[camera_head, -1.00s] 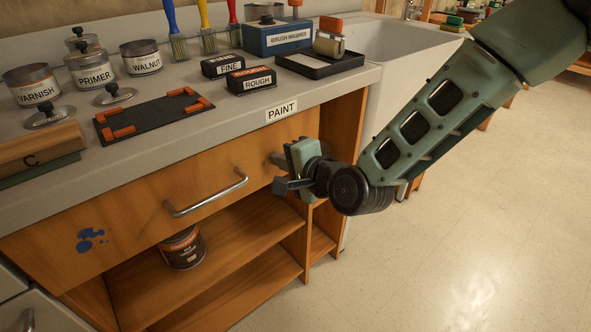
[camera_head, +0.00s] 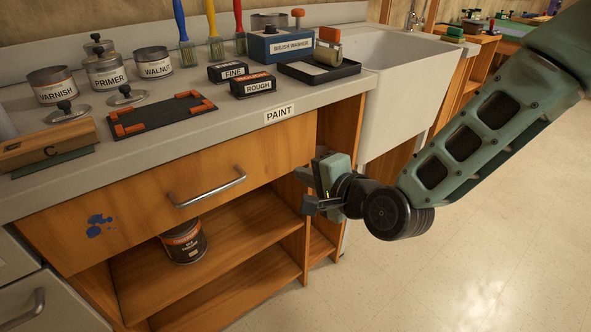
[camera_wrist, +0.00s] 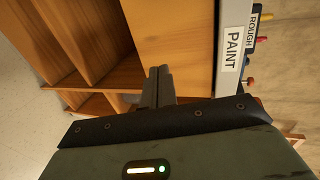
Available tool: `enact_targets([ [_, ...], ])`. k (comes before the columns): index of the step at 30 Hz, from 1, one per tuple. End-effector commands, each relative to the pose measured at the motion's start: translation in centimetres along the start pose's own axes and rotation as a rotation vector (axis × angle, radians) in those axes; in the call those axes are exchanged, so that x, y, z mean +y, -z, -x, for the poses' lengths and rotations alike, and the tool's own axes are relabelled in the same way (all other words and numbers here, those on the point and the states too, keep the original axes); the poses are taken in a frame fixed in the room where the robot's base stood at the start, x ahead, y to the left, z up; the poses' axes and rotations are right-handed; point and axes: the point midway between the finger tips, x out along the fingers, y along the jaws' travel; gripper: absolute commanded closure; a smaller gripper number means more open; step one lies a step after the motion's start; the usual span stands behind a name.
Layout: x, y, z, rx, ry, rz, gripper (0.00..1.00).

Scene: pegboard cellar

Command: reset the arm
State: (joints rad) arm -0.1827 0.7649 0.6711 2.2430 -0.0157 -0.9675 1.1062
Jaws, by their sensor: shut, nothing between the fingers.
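My gripper (camera_head: 306,190) is in front of the right end of the wooden paint bench, beside the drawer front and below the PAINT label (camera_head: 279,114). It is shut and holds nothing. In the wrist view the closed fingers (camera_wrist: 158,75) point toward the cabinet, over its wooden panel. My arm reaches down to it from the upper right, over open floor. Whether the fingertips touch the cabinet cannot be told, but a gap seems to show.
The drawer (camera_head: 150,196) is shut, with a metal handle (camera_head: 207,189) left of my gripper. Above, the worktop (camera_head: 215,115) carries tins, sanding blocks and a brush washer (camera_head: 283,45). A white sink (camera_head: 405,75) stands behind my arm. The floor (camera_head: 470,260) at right is clear.

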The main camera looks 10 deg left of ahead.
Motion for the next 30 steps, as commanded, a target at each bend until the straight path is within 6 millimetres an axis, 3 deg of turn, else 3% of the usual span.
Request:
enact_targets([
  [7, -0.1, 0.0, 3.7, 0.000, -0.001, 0.001, 1.00],
  [17, 0.1, -0.2, 4.9, -0.010, -0.023, 0.035, 1.00],
  [23, 2.0, -1.7, 7.7, -0.111, -0.252, 0.354, 1.00],
  [30, 4.8, -2.3, 15.9, -0.339, -0.623, 0.807, 1.00],
])
